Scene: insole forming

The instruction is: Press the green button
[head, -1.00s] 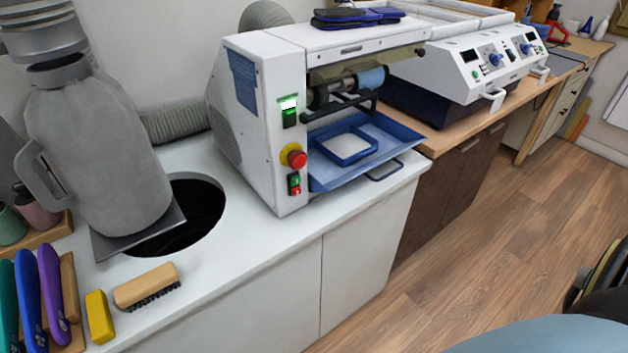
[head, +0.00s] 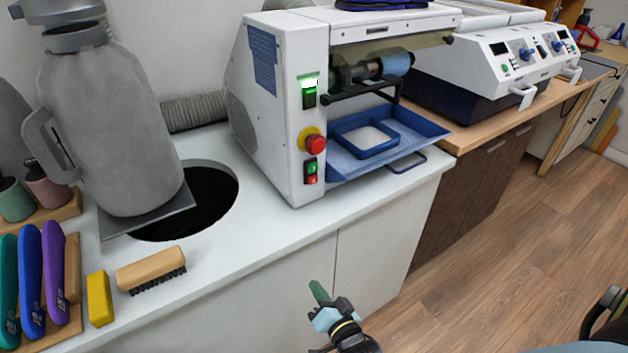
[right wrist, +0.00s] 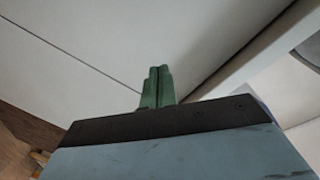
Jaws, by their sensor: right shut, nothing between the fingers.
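A small green button (head: 312,166) sits on the front panel of the white machine (head: 272,121), directly above a small red button (head: 312,179). Higher on the same panel is a lit green switch (head: 309,95). My right gripper (head: 318,291) is shut and empty, in front of the white cabinet, below the counter edge and apart from the button. Its green fingers, held together, also show in the right wrist view (right wrist: 157,86), against pale cabinet panels. The button is not seen in the right wrist view. My left gripper is not in view.
A red emergency knob (head: 319,144) on a yellow base sticks out above the small buttons. A blue tray (head: 430,130) juts out to their right. A wooden brush (head: 151,270) and yellow block (head: 99,298) lie on the white counter (head: 250,231). The counter before the machine is clear.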

